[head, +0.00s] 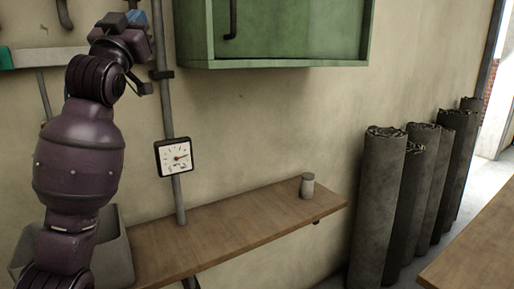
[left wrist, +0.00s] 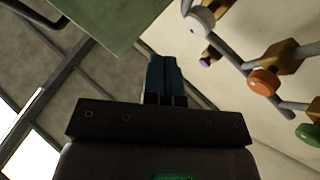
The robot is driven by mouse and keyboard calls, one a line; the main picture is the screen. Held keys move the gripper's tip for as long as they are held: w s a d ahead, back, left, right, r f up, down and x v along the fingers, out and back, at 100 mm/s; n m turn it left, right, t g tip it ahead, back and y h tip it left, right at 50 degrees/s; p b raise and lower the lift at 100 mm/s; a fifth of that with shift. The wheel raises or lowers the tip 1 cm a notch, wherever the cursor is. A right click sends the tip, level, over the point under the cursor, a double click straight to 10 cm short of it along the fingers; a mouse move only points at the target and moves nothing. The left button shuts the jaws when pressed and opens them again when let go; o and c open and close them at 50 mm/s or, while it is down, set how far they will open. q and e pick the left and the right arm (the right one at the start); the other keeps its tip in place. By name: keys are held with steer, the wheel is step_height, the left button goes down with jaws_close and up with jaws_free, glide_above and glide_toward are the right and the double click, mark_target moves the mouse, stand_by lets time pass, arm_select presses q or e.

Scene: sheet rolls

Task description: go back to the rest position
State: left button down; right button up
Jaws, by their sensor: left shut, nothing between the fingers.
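My left arm rises at the left of the head view, with its left gripper (head: 137,17) at the top, near the wall pipe and left of the green cabinet. In the left wrist view the left gripper's blue fingers (left wrist: 166,78) are together, with nothing between them. My right gripper is in neither view.
A green cabinet (head: 285,35) hangs on the wall. A pressure gauge (head: 173,157) sits on a vertical pipe (head: 165,100). A wooden shelf (head: 240,225) bears a small jar (head: 307,186). Several grey sheet rolls (head: 380,200) stand at the right, beside a wooden table (head: 480,250).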

arm_select(q)
steer(key=s+a+f+m+g+y, duration=0.1)
steer(key=s+f+g, duration=0.15)
steer(key=f, duration=1.85)
steer(key=s+f+g, duration=0.1)
steer(key=f+g, duration=0.2)
steer(key=f, duration=1.8)
steer(key=s+a+f+n+g+y, duration=0.2)
steer(key=s+f+g, duration=0.6)
steer(key=s+f, duration=2)
step_height(320, 180, down, 4)
steer(key=shift+s+a+r+n+y, duration=0.1)
steer(key=shift+s+a+n+y, duration=0.25)
steer(key=shift+a+n, duration=0.3)
steer(key=shift+a, duration=0.15)
